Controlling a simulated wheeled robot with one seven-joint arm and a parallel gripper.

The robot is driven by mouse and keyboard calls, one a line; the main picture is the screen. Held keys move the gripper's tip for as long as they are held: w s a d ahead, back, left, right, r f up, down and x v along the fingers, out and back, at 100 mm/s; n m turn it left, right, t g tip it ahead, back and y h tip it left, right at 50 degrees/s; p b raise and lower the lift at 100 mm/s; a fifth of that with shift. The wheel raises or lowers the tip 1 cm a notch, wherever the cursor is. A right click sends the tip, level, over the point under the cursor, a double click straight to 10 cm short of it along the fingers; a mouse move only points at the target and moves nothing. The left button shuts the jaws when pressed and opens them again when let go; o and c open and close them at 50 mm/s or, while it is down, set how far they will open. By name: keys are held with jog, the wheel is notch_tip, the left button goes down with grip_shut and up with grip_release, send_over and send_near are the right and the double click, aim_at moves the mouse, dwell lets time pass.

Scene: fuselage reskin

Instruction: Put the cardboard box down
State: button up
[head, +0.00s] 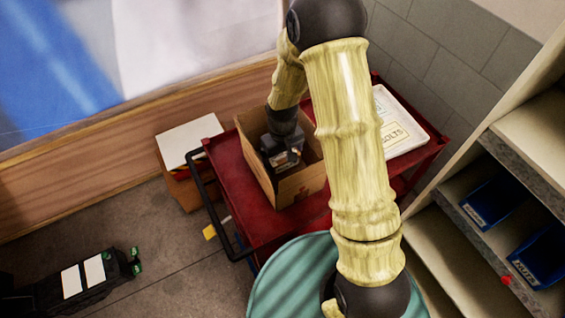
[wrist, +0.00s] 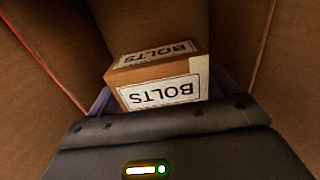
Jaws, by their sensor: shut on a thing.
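A small cardboard box labelled BOLTS (wrist: 160,92) sits between the fingers of my gripper (wrist: 158,98) in the wrist view. My gripper is shut on it. In the head view my gripper (head: 283,156) reaches down inside a larger open cardboard box (head: 302,187), which stands on a red cart (head: 262,222). The larger box's brown walls (wrist: 45,50) surround the small box in the wrist view. In the head view the small box is mostly hidden by the gripper and the walls. I cannot tell whether it touches the larger box's floor.
A white bin marked BOLTS (head: 398,125) stands on the cart, right of the larger box. The cart's black handle (head: 205,205) is at its left. A brown box with a white top (head: 187,142) stands behind. Shelves with blue bins (head: 492,200) are at right.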

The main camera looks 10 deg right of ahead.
aim_at(283, 164)
jog(key=shift+f, duration=0.1)
jog(key=shift+f+p, duration=0.35)
jog(key=shift+f, duration=1.6)
jog(key=shift+f, duration=0.2)
jog(key=o, duration=1.3)
jog(key=shift+c, duration=0.2)
jog(key=shift+r, duration=0.15)
notch_tip(283, 164, up, 12)
jog(key=shift+r+b, duration=0.1)
jog(key=shift+b, duration=0.8)
